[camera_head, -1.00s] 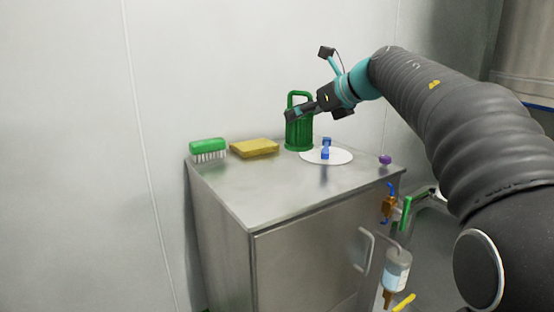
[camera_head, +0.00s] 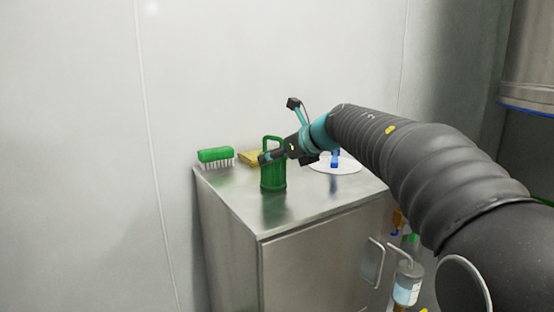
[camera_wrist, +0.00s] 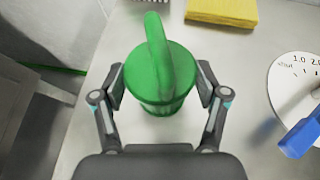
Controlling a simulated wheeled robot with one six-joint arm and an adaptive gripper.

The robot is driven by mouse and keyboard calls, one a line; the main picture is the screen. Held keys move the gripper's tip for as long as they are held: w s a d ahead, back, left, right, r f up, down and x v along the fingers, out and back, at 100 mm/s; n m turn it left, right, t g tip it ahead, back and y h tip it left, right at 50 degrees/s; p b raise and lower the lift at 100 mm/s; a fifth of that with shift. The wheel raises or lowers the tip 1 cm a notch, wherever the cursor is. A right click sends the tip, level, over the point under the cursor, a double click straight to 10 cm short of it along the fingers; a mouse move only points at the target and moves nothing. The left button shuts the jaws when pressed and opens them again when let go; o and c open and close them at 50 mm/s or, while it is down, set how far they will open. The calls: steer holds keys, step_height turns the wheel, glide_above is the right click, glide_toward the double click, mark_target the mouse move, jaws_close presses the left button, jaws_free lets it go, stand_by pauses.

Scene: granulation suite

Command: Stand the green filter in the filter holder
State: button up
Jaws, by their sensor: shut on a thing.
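The green filter (camera_head: 273,172) is a ribbed upright cylinder with a loop handle on top. My gripper (camera_head: 268,157) is shut on it near its upper part. In the wrist view the green filter (camera_wrist: 162,75) sits between the two fingers of my gripper (camera_wrist: 162,82), its handle pointing up toward the camera. The filter is upright over the steel cabinet top, near its front left edge; I cannot tell whether its base touches the surface. No filter holder can be made out in these frames.
A bottle (camera_head: 408,284) hangs at the cabinet's right side.

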steer(key=shift+f, duration=0.1)
steer(key=o, duration=1.2)
steer(key=shift+o, duration=0.2)
steer(key=shift+s+d+r, duration=0.1)
steer(key=shift+d+r, duration=0.05)
steer(key=shift+r, duration=0.15)
steer(key=v, duration=1.1)
steer(key=shift+s+d, duration=0.2)
